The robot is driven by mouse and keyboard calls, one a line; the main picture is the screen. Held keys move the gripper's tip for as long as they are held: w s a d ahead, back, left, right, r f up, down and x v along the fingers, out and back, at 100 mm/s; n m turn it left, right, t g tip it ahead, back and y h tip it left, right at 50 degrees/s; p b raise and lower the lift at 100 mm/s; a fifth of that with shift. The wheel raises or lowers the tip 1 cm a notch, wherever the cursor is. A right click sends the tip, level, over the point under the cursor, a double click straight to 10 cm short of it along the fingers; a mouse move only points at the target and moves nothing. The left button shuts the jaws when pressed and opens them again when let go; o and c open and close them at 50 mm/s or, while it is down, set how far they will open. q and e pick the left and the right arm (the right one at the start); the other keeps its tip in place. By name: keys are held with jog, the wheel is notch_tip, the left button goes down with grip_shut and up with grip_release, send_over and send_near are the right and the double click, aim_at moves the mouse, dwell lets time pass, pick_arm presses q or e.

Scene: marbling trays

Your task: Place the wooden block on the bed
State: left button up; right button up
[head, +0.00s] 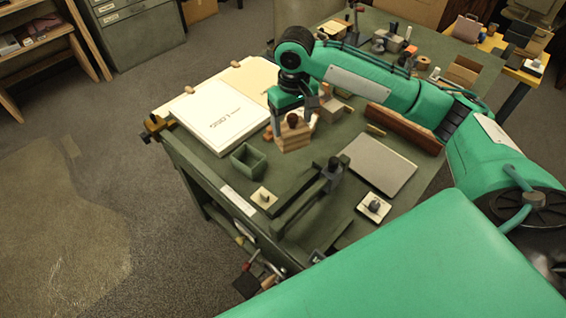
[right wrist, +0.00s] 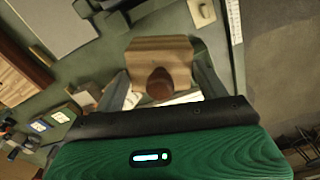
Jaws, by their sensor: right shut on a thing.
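The wooden block (head: 292,141), pale with a round brown knob on top, is in the head view near the table's middle. My right gripper (head: 293,112) points down over it and is shut on it. In the right wrist view the block (right wrist: 160,47) and its knob lie between the two fingers (right wrist: 162,80). I cannot tell whether its underside touches the table. I cannot tell which surface is the bed. My left gripper is not in view.
A green open box (head: 249,162) stands left of the block. A dark clamp-like bar (head: 300,198) and two small pale plates with knobs (head: 263,197) lie near the front edge. A long brown wooden piece (head: 404,129) is behind the slab. Small tools crowd the back.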

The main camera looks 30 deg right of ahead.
aim_at(292, 130)
jog(key=shift+f+p, duration=0.65)
jog(key=shift+f, duration=7.2)
jog(key=o, duration=1.3)
jog(key=shift+f, duration=0.1)
notch_tip(292, 130, up, 11)
jog(key=shift+a+b, duration=0.1)
jog(key=shift+b, duration=0.65)
jog(key=shift+r, duration=0.65)
